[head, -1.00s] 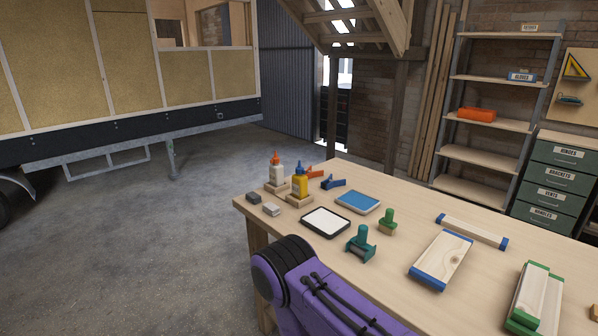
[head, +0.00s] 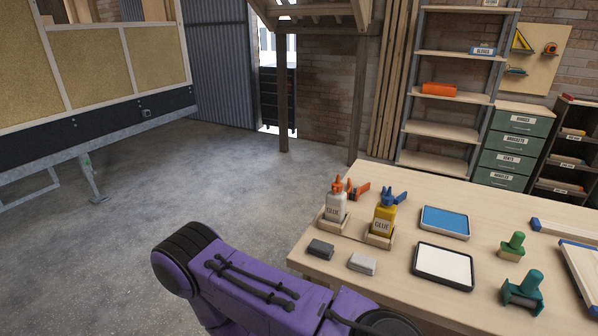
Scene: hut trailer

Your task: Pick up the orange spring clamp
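The orange spring clamp (head: 359,188) lies on the wooden workbench (head: 468,214), near its far left corner. It is just behind the white glue bottle (head: 336,204) with the orange cap, which hides part of it. A blue spring clamp (head: 398,196) lies to its right, partly behind the yellow glue bottle (head: 383,222) with the blue cap. Neither of my grippers is in view. Only a purple link of my own arm shows at the bottom, in front of the bench corner.
Both bottles stand in wooden holders. Dark grey (head: 320,249) and light grey (head: 362,263) blocks lie before them. A blue pad (head: 445,221), a white pad (head: 443,265) and green-handled stamps (head: 524,287) are to the right. The floor left of the bench is clear.

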